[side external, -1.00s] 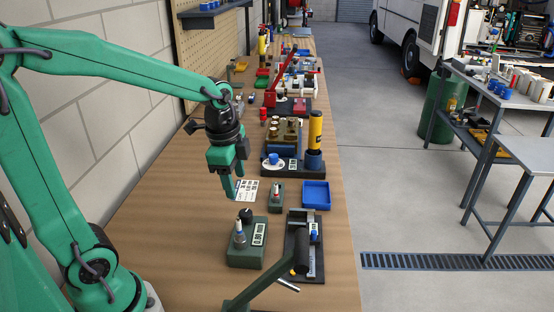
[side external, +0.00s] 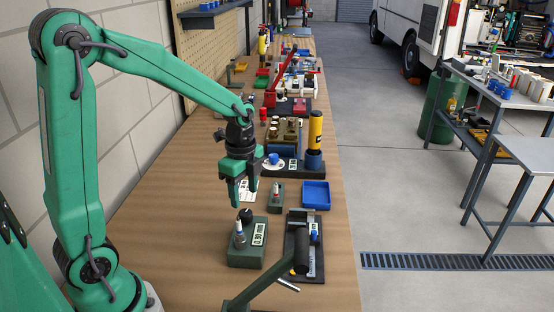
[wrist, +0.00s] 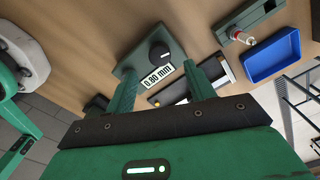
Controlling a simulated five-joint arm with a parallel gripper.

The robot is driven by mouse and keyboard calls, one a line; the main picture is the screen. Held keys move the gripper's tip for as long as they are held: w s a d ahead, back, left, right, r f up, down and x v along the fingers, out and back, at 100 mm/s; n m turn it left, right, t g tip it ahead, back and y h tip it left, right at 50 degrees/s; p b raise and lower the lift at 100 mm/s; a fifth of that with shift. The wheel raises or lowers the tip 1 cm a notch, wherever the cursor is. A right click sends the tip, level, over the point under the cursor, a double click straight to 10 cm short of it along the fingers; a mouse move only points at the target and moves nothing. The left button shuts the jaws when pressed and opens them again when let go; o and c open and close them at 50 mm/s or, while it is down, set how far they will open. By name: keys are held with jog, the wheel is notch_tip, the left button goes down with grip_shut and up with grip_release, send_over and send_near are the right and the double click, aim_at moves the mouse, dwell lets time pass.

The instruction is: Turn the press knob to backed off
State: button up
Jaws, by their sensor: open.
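The press knob (side external: 246,214) is a round black knob on a green block (side external: 236,256) with a white readout label. In the wrist view the black knob (wrist: 159,51) sits beyond my fingertips, beside a label reading 0.80 mm (wrist: 157,77). My green gripper (side external: 244,200) is open and empty, pointing down just above and behind the knob. In the wrist view its two fingers (wrist: 161,72) are spread apart, with the label between them. I cannot make out the knob's pointer.
The wooden bench left of the press block is clear.

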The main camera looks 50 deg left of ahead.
aim_at(245, 212)
jog(key=shift+f, duration=3.25)
jog(key=c, duration=1)
